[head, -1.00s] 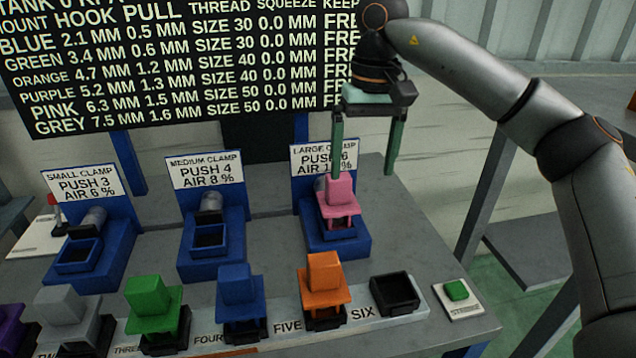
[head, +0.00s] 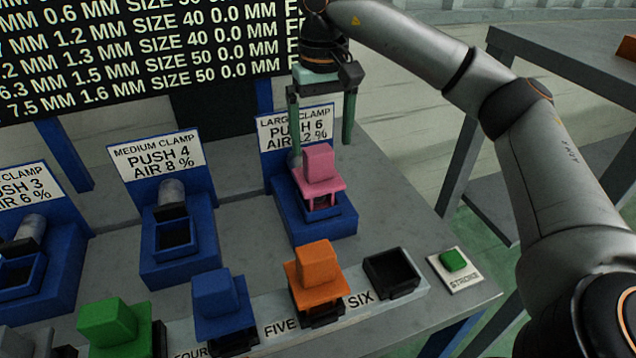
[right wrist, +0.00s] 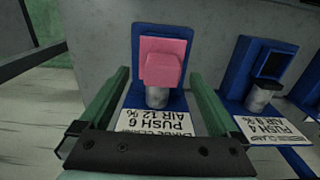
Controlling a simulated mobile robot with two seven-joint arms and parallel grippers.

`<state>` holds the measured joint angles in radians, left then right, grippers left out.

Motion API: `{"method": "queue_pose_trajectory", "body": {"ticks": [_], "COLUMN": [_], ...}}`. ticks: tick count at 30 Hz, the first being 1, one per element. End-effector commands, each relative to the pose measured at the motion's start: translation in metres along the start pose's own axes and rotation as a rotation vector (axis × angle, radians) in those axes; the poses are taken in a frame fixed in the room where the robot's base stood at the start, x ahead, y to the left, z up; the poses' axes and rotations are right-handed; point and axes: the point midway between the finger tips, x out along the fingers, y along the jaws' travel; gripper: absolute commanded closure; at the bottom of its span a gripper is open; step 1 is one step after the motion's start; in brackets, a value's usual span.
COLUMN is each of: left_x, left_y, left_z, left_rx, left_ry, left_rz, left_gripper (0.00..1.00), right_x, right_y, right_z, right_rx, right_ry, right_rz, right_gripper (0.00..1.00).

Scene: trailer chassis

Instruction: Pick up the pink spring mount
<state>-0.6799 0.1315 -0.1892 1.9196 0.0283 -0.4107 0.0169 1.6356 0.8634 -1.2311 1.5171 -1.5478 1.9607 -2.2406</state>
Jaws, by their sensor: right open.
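The pink spring mount (head: 318,178) sits upright in the blue large clamp (head: 342,226) in the head view. It also shows in the right wrist view (right wrist: 163,62), ahead between the fingers. My right gripper (head: 320,155) is open and empty. It points down just behind the mount, in front of the large clamp sign (head: 297,128). Its fingers show on either side of the mount's block in the head view, and no contact is clear. My left gripper is in neither view.
Orange (head: 316,278), blue (head: 222,302) and green (head: 107,322) mounts stand in a front row. The slot by SIX (head: 392,272) is empty. A green button (head: 453,260) lies at the right. The medium clamp (head: 178,238) is empty.

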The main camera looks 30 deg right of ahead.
Motion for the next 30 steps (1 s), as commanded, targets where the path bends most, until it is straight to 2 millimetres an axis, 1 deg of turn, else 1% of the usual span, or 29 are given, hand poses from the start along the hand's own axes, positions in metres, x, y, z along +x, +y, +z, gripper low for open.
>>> {"method": "queue_pose_trajectory", "body": {"ticks": [7, 10, 13, 20, 30], "left_x": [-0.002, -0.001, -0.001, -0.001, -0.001], "left_y": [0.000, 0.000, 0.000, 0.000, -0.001], "left_z": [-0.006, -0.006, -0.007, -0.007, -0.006], "left_rx": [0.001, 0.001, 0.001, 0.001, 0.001], "left_ry": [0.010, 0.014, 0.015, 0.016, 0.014], "left_rz": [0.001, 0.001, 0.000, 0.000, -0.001], "left_gripper": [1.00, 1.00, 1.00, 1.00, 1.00], "right_x": [0.033, 0.045, 0.051, 0.052, 0.052], "right_y": [-0.003, -0.003, -0.003, -0.003, -0.003], "right_z": [-0.008, -0.007, -0.007, -0.007, -0.007], "right_rx": [0.001, 0.002, 0.001, 0.001, 0.001], "right_ry": [-0.004, -0.002, -0.002, -0.001, 0.000], "right_rz": [0.003, 0.001, 0.001, 0.000, 0.000], "right_gripper": [0.03, 0.03, 0.03, 0.04, 0.42]}}
